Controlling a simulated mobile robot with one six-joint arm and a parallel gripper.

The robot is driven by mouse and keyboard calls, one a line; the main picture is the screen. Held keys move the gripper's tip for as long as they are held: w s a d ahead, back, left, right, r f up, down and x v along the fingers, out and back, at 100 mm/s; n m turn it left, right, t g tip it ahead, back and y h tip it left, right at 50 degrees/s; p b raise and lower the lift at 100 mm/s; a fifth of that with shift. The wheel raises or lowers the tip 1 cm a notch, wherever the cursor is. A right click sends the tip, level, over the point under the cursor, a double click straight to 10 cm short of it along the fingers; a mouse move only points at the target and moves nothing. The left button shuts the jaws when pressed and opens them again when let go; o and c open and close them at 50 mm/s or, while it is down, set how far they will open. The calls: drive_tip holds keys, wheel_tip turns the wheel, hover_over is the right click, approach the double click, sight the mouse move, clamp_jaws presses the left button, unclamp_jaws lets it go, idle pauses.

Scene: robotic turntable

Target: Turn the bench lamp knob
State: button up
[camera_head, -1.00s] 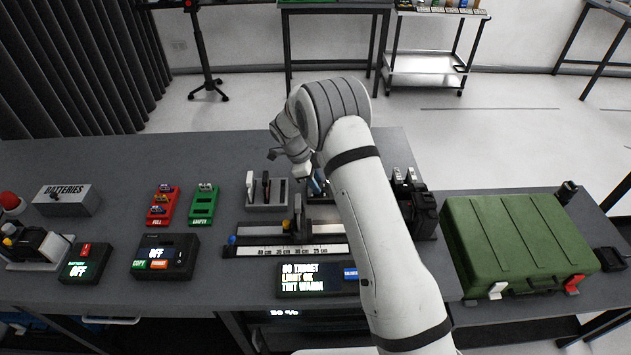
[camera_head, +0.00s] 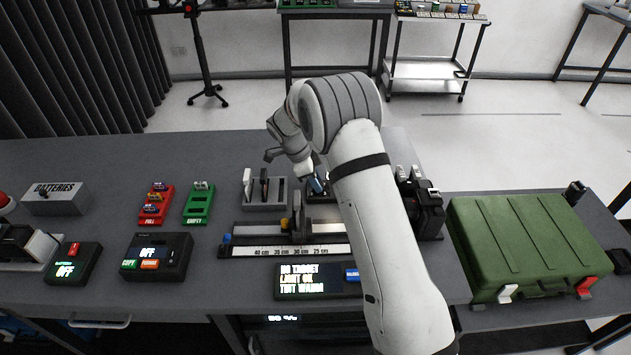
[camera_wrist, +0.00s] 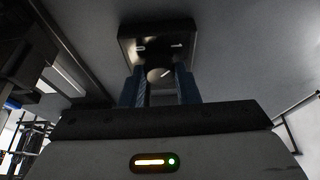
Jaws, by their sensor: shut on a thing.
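The bench lamp knob (camera_wrist: 160,75) is a round dark disc with a pale pointer line, set on a dark box (camera_wrist: 158,40) with two light marks. In the wrist view my gripper (camera_wrist: 160,88) has its two blue fingers on either side of the knob, shut on it. The pointer line slants up to the right. In the head view my gripper (camera_head: 318,184) reaches down behind the measuring rail, and my arm hides much of the knob and its box.
A rail with a centimetre scale (camera_head: 290,251) and a display (camera_head: 310,281) stand in front. A grey holder (camera_head: 264,195) is left of the gripper. A black device (camera_head: 424,205) and a green case (camera_head: 535,245) are to the right. The left rear bench is clear.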

drive_tip(key=o, duration=1)
drive_tip(key=shift+c, duration=0.2)
drive_tip(key=shift+r, duration=0.1)
drive_tip(key=b+v, duration=0.1)
drive_tip(key=v, duration=0.5)
drive_tip(key=shift+a+b, duration=0.2)
drive_tip(key=shift+b, duration=0.1)
drive_tip(key=shift+v, duration=0.8)
drive_tip(key=shift+d, duration=0.1)
